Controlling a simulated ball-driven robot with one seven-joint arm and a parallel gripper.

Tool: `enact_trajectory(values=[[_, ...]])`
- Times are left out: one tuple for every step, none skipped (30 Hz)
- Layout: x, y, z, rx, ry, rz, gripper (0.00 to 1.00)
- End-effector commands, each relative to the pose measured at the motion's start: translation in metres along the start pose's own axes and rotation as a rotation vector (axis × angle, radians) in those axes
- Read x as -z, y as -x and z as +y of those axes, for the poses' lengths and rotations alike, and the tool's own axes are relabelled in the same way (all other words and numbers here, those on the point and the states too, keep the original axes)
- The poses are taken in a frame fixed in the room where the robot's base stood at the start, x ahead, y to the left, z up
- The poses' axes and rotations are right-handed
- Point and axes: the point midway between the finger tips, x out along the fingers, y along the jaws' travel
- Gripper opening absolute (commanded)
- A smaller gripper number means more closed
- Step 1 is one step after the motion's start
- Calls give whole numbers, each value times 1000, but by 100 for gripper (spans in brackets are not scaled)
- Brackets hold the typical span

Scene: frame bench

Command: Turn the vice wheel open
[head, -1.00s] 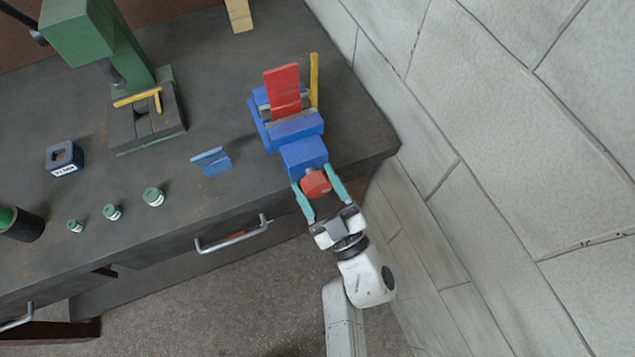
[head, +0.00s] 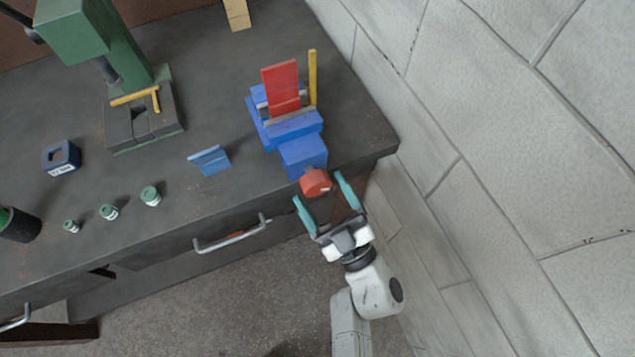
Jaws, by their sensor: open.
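The blue vice (head: 303,154) stands at the right end of the dark bench, near its front edge. Its red wheel (head: 315,182) sticks out from the vice's front, past the bench edge. A red plate (head: 281,87) stands upright in the vice jaws, with a thin yellow strip (head: 312,78) upright to its right. My gripper (head: 321,189) is open, with teal fingers. The fingertips are spread to either side of the wheel's front, and the palm is backed off from it. I cannot tell whether a fingertip touches the wheel.
A green drill press (head: 110,50) stands at the back left of the bench (head: 215,110). A blue holder (head: 209,160), a blue block (head: 61,157) and several small green-topped jars (head: 151,196) sit left of the vice. A drawer handle (head: 230,234) juts out in front. A block wall (head: 500,130) rises at right.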

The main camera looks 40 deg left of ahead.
Motion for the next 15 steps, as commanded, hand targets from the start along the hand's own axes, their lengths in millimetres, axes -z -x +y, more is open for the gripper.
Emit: enact_trajectory(values=[[-3, 13, 0, -4, 1, -3, 82], [-3, 18, 0, -4, 1, -3, 82], [-3, 27, -1, -4, -1, -3, 82], [-3, 33, -1, -3, 0, -3, 82], [-3, 38, -1, -3, 1, -3, 82], [-3, 46, -1, -3, 1, -2, 82], [-2, 51, 0, -3, 0, -2, 82], [-2, 55, 0, -3, 1, -3, 82], [-2, 61, -1, -2, 1, -2, 82], [-2, 65, -1, -1, 1, -2, 82], [-2, 68, 0, -2, 1, -2, 82], [-2, 72, 0, -2, 1, -1, 82], [-1, 74, 0, -1, 1, 0, 82], [-1, 76, 0, -1, 0, 0, 82], [-1, 78, 0, -1, 0, 0, 82]])
